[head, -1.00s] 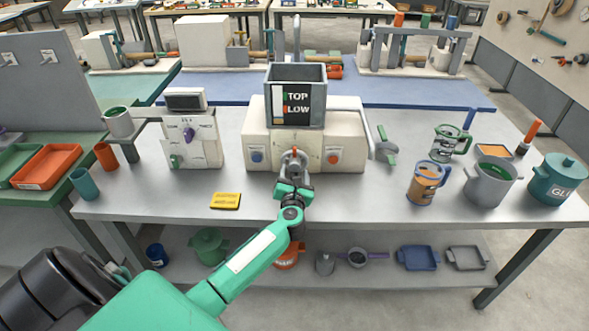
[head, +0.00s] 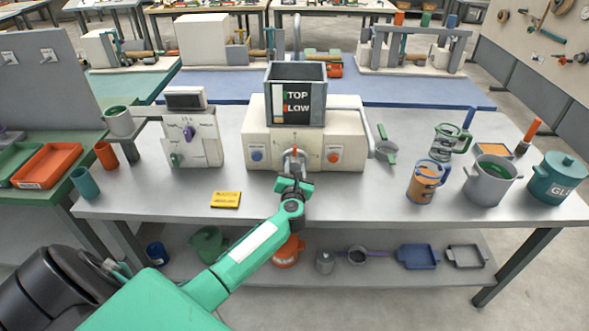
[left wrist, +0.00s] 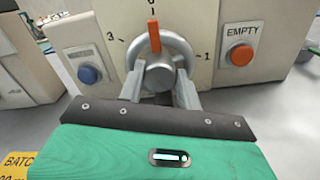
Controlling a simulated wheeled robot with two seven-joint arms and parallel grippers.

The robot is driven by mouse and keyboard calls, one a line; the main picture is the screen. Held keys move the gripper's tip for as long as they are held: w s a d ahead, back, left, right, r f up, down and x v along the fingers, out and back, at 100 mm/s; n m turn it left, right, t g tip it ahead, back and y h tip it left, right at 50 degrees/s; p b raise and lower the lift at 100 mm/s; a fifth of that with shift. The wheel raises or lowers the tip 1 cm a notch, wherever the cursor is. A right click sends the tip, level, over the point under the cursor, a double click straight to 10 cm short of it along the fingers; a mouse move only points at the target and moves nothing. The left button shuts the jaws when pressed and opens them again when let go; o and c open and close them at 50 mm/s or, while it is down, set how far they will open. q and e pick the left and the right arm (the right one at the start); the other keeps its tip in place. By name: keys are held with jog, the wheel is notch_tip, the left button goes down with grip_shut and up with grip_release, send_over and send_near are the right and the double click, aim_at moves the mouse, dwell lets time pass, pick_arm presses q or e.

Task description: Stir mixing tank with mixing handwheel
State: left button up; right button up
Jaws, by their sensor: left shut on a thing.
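The mixing handwheel (head: 294,160) is a grey wheel on the front of the cream machine (head: 350,155). In the left wrist view the wheel (left wrist: 178,48) has an orange pointer (left wrist: 154,36) that stands upright at the 0 mark. My left gripper (head: 294,172) is shut on the wheel. In the left wrist view its two fingers (left wrist: 160,92) reach the wheel at its lower left and lower right. A grey open-topped tank (head: 321,105) with lettering on its front sits on the machine. Its inside is mostly hidden. My right gripper is out of view.
A blue button (left wrist: 88,74) and an orange EMPTY button (left wrist: 241,54) flank the wheel. A yellow card (head: 226,200) lies to the left on the table. A control box (head: 203,135) stands further left; jugs and a grey pot (head: 483,185) stand right.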

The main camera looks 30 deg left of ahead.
pick_arm(q)
jog(key=m+p, duration=0.3)
jog(key=shift+d+r+m+p, duration=0.1)
jog(key=shift+r+m+p, duration=0.05)
jog(key=shift+m+p, duration=0.15)
jog(key=m+p, duration=0.2)
jog(key=shift+m, duration=0.3)
jog(key=m+p, duration=0.2)
jog(key=shift+m, duration=0.4)
jog(key=m+p, duration=0.2)
jog(key=m, duration=0.1)
jog(key=shift+m, duration=0.3)
jog(key=m+p, duration=0.1)
jog(key=m, duration=0.2)
jog(key=shift+f+p, duration=0.25)
jog(key=shift+p, duration=0.15)
jog(key=m+p, duration=0.1)
jog(key=m, duration=0.2)
jog(key=shift+f+m, duration=0.1)
jog(key=shift+m, duration=0.6)
